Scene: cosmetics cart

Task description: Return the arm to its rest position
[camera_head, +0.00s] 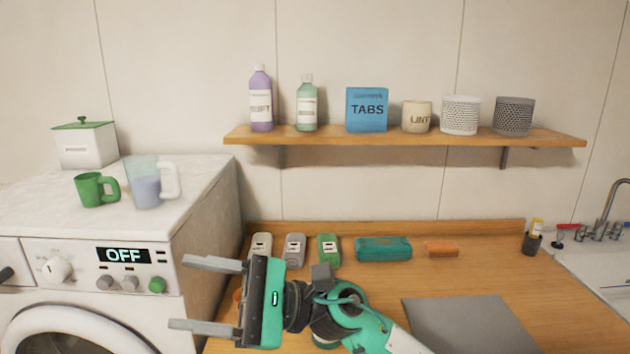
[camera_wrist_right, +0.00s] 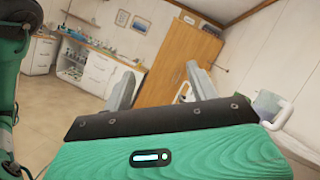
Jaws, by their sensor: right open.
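My right gripper (camera_head: 190,293) is open in the head view, with its two grey fingers spread and nothing between them. It points left, in front of the washing machine's right edge and above the front of the wooden counter. The arm behind it comes in from the lower right. In the right wrist view the gripper (camera_wrist_right: 160,90) also shows with its fingers apart and empty, against the far side of the room. My left gripper is not in the head view.
The washing machine (camera_head: 205,215) bears a green mug (camera_head: 90,190), a measuring jug (camera_head: 146,185) and a lidded white box (camera_head: 86,148). Small bottles and a teal case (camera_head: 383,249) lie along the counter's back. A grey board (camera_head: 465,325) lies right of my arm. A shelf (camera_head: 400,138) hangs above.

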